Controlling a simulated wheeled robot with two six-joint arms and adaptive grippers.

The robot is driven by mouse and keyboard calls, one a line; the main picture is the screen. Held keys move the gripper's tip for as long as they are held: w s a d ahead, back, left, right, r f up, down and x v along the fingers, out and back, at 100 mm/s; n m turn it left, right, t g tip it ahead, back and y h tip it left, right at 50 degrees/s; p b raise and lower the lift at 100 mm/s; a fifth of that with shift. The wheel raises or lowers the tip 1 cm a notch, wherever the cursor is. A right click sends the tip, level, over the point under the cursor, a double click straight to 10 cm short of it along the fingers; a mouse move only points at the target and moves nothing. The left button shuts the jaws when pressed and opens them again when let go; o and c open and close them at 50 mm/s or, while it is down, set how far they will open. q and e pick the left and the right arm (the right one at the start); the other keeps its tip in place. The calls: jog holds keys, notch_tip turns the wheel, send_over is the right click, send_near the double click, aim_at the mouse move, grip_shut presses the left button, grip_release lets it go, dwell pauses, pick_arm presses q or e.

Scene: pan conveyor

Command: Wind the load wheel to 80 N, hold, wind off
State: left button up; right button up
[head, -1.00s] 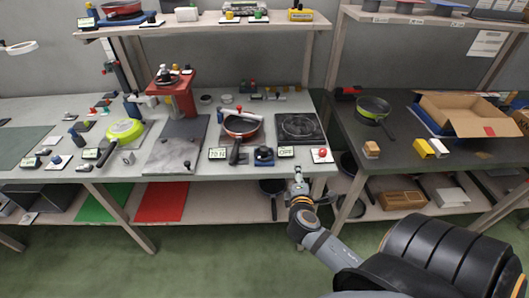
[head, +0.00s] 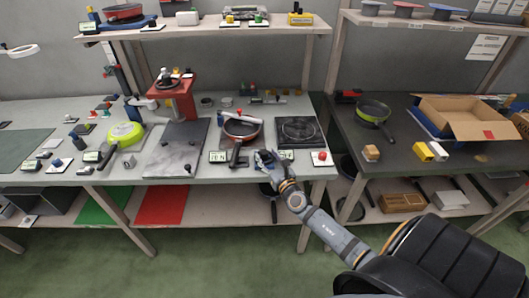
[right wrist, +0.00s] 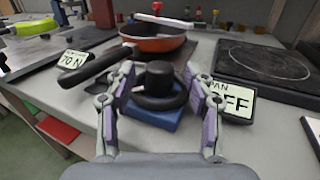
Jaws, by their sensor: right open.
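The load wheel (right wrist: 160,100) is a black wheel with a knob on a blue base (right wrist: 150,118), at the bench's front edge. My right gripper (right wrist: 159,76) is open, with one finger on each side of the wheel; I cannot tell whether they touch it. In the head view my right gripper (head: 266,158) covers most of the wheel. A display (right wrist: 74,60) left of the wheel reads 70 N. The orange-red pan (right wrist: 155,42) stands behind the wheel, with its black handle reaching forward left of it. My left gripper is out of view.
A display reading PAN OFF (right wrist: 233,102) stands close to the right of the wheel. Behind it is a black hot plate (head: 299,130). A red button on a white plate (head: 321,157) sits at the bench's right front corner.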

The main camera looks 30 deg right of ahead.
jog(key=shift+w+d, duration=0.2)
jog(key=shift+w, duration=1.15)
